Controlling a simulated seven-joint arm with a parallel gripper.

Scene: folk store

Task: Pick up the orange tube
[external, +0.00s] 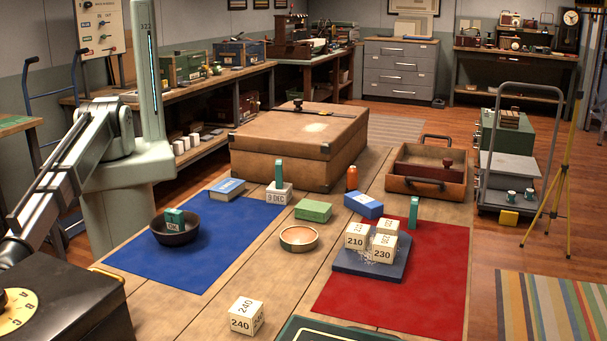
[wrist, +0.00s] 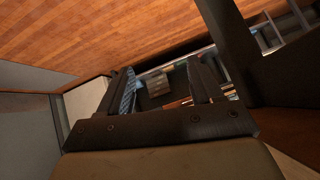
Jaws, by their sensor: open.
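The orange tube (external: 352,178) stands upright on the wooden table in the external view, between the large brown case and the open brown tray. A blue box lies just in front of it. My gripper (wrist: 165,88) shows in the wrist view with its two dark fingers apart and nothing visible between them. In the external view my arm reaches off the left edge, so the gripper is out of that picture, far from the tube. I cannot make out the tube in the wrist view.
The large brown case (external: 299,145) is left of the tube, the open tray (external: 427,187) right. The blue box (external: 363,205), a green box (external: 313,210) and a wooden bowl (external: 299,238) lie nearer. Numbered cubes (external: 383,248) stand at the red mat (external: 440,285).

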